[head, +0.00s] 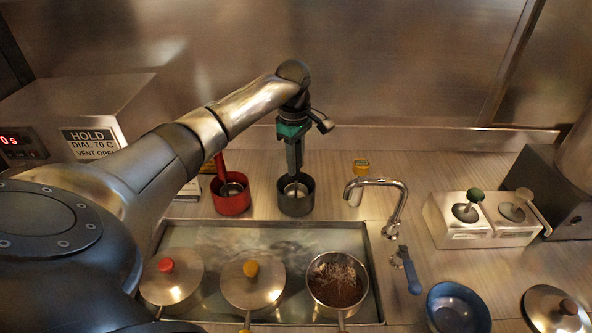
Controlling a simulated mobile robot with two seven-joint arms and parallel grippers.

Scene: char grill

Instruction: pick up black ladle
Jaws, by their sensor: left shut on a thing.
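The black ladle (296,208) has a round dark bowl and sits on the counter behind the sink basin, just right of the red ladle (231,206). My left gripper (294,168) points down from above, directly over the black ladle. It is shut on the ladle, and its fingers largely hide the handle. Whether the bowl is touching the counter or slightly lifted cannot be told. My right gripper is not in view.
A basin (376,285) in front holds two lidded pots and an open pot (337,280) with dark contents. A faucet (395,215) stands to the right, near a pump dispenser box (455,235). A blue bowl (458,308) sits front right.

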